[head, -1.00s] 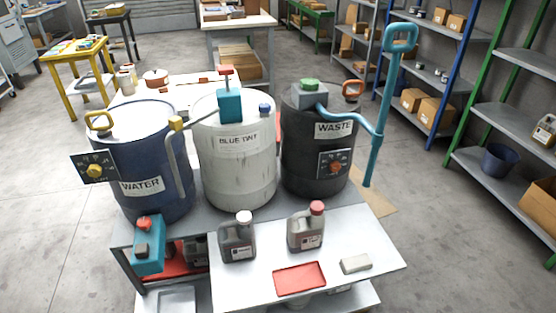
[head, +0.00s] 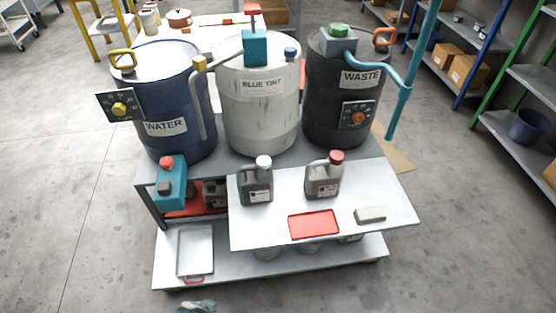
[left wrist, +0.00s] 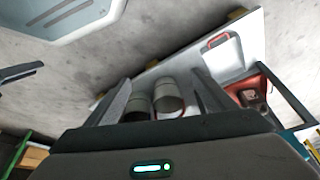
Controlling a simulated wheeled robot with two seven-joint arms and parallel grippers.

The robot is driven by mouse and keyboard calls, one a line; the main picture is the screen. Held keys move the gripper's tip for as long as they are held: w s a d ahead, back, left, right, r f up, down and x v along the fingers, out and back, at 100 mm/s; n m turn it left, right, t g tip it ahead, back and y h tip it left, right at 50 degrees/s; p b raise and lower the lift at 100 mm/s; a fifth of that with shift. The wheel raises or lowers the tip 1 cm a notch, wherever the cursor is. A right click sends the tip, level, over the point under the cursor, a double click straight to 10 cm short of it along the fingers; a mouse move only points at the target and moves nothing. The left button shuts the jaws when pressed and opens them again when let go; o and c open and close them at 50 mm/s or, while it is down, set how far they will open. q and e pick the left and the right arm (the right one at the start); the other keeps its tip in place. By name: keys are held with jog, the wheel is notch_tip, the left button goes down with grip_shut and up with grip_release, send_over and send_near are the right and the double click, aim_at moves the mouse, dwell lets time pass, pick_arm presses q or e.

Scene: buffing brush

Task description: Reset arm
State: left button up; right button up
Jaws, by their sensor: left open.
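My left gripper (left wrist: 160,77) shows in the left wrist view with its two fingers spread apart and nothing held between them.
The cart carries a blue WATER drum (head: 172,100), a white BLUE TINT drum (head: 262,115) and a black WASTE drum (head: 335,115). Its front shelf holds two jugs (head: 257,185), a red tray (head: 313,224) and a pale block (head: 370,214).

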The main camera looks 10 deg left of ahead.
pick_arm(q)
jog(key=s+f, duration=0.1)
jog(key=f, duration=0.8)
jog(key=s+d+f+t, duration=0.1)
jog(key=s+f, duration=0.1)
jog(key=f, duration=0.7)
jog(key=shift+d+f+h, duration=0.2)
jog(key=shift+d+h, duration=0.1)
